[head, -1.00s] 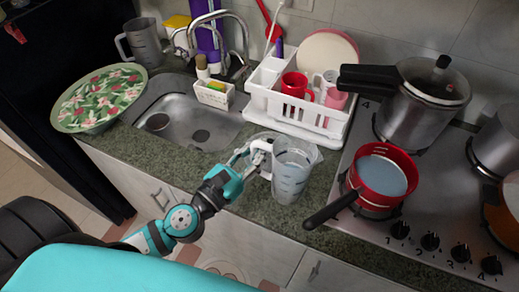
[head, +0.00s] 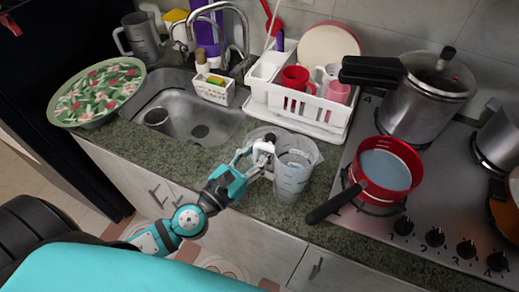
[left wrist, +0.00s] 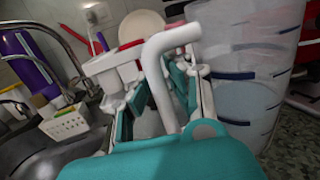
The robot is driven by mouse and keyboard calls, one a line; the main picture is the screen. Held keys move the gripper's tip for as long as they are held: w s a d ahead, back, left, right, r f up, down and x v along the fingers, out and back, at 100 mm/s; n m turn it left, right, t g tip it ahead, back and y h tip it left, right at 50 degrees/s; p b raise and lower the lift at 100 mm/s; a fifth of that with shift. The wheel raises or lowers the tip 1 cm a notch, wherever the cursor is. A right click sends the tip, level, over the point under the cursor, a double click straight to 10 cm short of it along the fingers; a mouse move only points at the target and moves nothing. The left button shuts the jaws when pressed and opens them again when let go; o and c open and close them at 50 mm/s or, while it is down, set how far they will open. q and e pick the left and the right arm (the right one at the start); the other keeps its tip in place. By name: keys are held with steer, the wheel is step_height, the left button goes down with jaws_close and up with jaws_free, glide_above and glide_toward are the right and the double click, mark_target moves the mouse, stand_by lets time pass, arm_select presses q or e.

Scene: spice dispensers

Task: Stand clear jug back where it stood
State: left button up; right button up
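The clear jug (head: 293,172) stands upright on the counter between the dish rack and the stove. It has dark level marks on its side. It also fills the right of the left wrist view (left wrist: 246,85). My left gripper (head: 264,152) is at the jug's left side. In the left wrist view my left gripper (left wrist: 165,90) has its fingers apart, with the white hooked handle (left wrist: 160,75) between them. Whether a finger touches the handle cannot be told. My right gripper is not in view.
A white dish rack (head: 300,112) with a red mug stands behind the jug. A red pan (head: 386,170) sits on the stove at right, its black handle reaching towards the jug. The sink (head: 185,112) lies to the left. The counter's front edge is close.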

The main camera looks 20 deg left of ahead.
arm_select(q)
steer(key=shift+o, duration=0.8)
steer(key=shift+r, duration=0.3)
steer(key=s+b, duration=0.1)
steer(key=s+f+b, duration=0.1)
steer(key=s+a+b, duration=0.1)
steer(key=s, duration=0.1)
steer(key=shift+a+f, duration=0.1)
steer(key=shift+f, duration=0.2)
steer(key=b+v, duration=0.3)
steer(key=v, duration=0.4)
steer(key=shift+s+a+r, duration=0.15)
steer(key=shift+s+r, duration=0.25)
steer(key=shift+r, duration=0.05)
